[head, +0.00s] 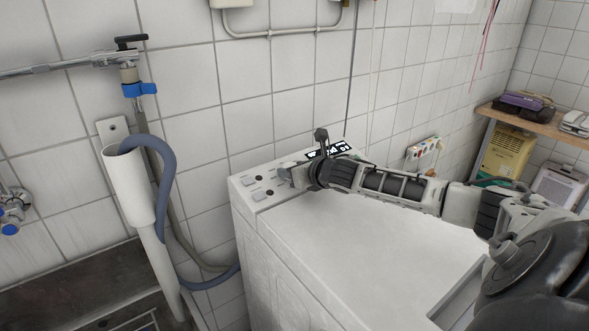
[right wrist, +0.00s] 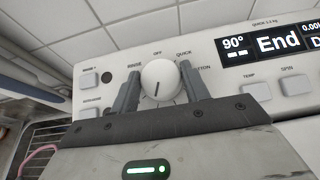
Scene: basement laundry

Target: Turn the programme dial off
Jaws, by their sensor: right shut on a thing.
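The white round programme dial (right wrist: 160,76) sits on the washing machine's control panel (right wrist: 222,82) in the right wrist view. A short dark line on its face points down, away from the OFF label printed above it. RINSE is printed to its left, QUICK and COTTON to its right. My right gripper (right wrist: 159,88) is shut on the dial, one finger on each side. In the head view my right gripper (head: 286,178) reaches the panel from the right and hides the dial. My left gripper is not in view.
The display (right wrist: 277,43) reads 90° and End. Several square buttons (right wrist: 256,91) flank the dial. The white washing machine (head: 370,235) has a clear top. A standpipe (head: 130,185) with a grey-blue hose stands left; a wooden shelf (head: 545,125) is at right.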

